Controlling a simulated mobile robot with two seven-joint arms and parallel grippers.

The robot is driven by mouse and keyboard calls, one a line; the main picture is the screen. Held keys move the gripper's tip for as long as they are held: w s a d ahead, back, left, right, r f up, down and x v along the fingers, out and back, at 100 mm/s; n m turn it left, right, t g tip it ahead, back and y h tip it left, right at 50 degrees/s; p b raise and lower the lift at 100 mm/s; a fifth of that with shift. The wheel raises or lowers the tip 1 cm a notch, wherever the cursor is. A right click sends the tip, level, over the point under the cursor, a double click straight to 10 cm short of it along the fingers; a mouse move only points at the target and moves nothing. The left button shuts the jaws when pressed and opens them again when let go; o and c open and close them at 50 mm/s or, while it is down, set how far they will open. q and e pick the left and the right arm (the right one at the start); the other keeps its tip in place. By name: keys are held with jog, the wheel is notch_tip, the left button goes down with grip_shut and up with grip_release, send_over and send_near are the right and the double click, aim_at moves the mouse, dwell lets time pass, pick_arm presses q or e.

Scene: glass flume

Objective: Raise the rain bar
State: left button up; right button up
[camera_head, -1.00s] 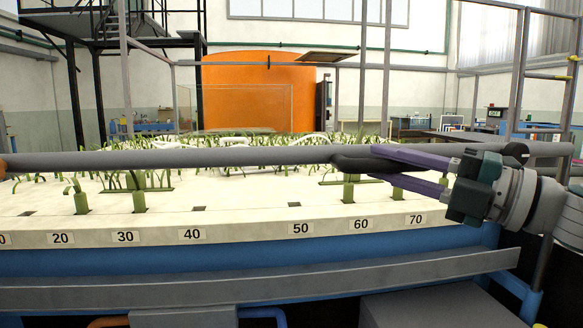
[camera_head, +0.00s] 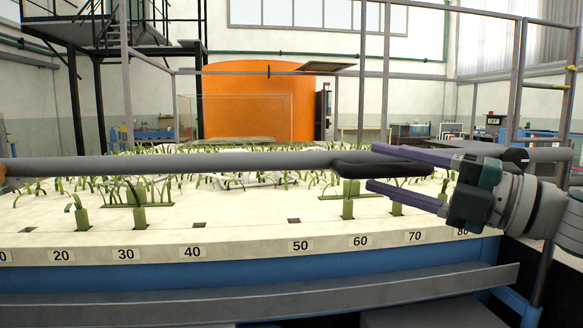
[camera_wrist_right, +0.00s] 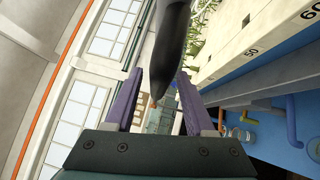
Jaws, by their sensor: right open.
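The rain bar (camera_head: 200,167) is a long grey bar running level across the head view, above the planted bed (camera_head: 240,232). Its right end has a darker, thicker grip (camera_head: 345,163). My right gripper (camera_head: 370,168) has its two purple fingers apart, one above and one below this grip, with a visible gap under it. In the right wrist view the dark grip (camera_wrist_right: 172,55) lies between the parted fingers and runs away to a small orange part at its far end. Whether a finger touches it I cannot tell. My left gripper is not in view.
The pale bed carries green plant stems and number labels along its front edge. A blue beam (camera_head: 250,270) and a grey ledge (camera_head: 260,290) run below it. Grey posts and rails (camera_head: 385,75) stand behind; an orange tank (camera_head: 260,100) is farther back.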

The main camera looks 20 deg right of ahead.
jog(key=b+v, duration=0.1)
jog(key=v, duration=0.9)
jog(key=shift+b, duration=0.35)
jog(key=shift+w+r, duration=0.1)
